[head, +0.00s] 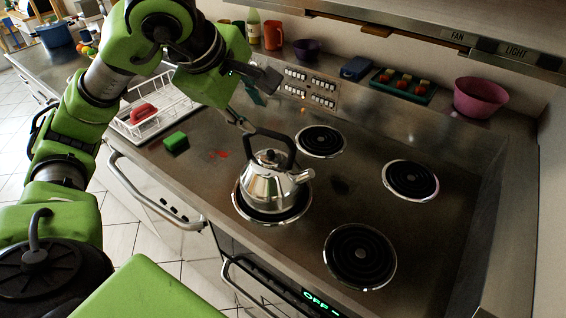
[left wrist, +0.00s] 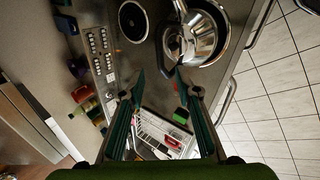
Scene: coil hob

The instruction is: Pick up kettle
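A shiny steel kettle (head: 270,188) with a black handle (head: 268,133) stands upright on the front-left coil burner (head: 243,206). Its spout points right in the head view. My left gripper (head: 252,112) is open and empty, just above and to the left of the handle. In the left wrist view the kettle (left wrist: 205,35) is at the top, and the gripper's two fingers (left wrist: 160,76) are apart, with the right fingertip close to the handle. I cannot tell whether it touches. My right gripper is not in view.
A green sponge (head: 176,142) lies left of the kettle, near a white dish rack (head: 160,125) holding a red item. Other burners (head: 410,180) are empty. A pink bowl (head: 480,97) and a green tray (head: 404,86) stand at the back. A hood (head: 440,35) overhangs the back.

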